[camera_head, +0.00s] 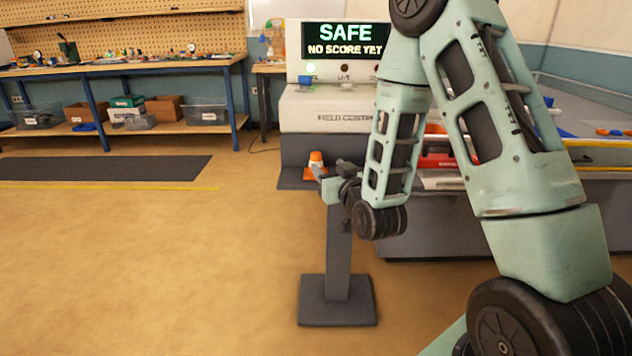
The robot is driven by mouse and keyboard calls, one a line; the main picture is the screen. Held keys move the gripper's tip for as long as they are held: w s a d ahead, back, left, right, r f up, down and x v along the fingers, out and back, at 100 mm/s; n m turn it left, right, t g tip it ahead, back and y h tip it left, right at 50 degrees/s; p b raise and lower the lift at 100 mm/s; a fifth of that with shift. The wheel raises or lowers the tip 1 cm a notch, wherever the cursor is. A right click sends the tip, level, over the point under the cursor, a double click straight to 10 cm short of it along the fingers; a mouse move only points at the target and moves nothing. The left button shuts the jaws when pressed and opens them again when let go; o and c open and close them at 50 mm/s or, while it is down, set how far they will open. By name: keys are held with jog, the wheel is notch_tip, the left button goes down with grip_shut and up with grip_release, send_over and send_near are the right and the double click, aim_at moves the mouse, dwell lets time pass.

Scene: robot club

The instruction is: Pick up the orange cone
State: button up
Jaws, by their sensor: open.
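An orange cone (316,158) with a pale band stands at the middle of the view, in front of the grey base of the field control console. Its lower part is partly hidden by my gripper (319,175). My gripper is at the end of my pale green arm, just below and in front of the cone in the picture. Its jaws are open, and I see nothing held in them. I cannot tell whether a finger touches the cone. A dark grey post with a square foot (338,301) stands directly beneath my gripper, and its top is hidden.
The field control console (335,108) stands behind, with a screen (345,40) reading "SAFE". A red toolbox (436,152) shows behind my arm at right. A workbench (120,70) with bins on its lower shelf lines the back left. A dark mat (105,168) lies on the otherwise clear left floor.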

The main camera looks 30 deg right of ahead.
aim_at(318, 156)
jog(key=w+b, duration=0.1)
jog(key=w, duration=0.1)
jog(key=w+d+b, duration=0.1)
jog(key=w, duration=0.1)
jog(key=shift+w, duration=0.3)
jog(key=shift+w+d+f+b, duration=0.15)
jog(key=shift+w+d, duration=0.2)
jog(key=shift+w, duration=0.9)
jog(key=shift+w+d+r+b, duration=0.15)
jog(key=shift+w+d, duration=0.15)
jog(key=shift+w, duration=0.95)
jog(key=shift+f, duration=0.1)
jog(key=c, duration=1)
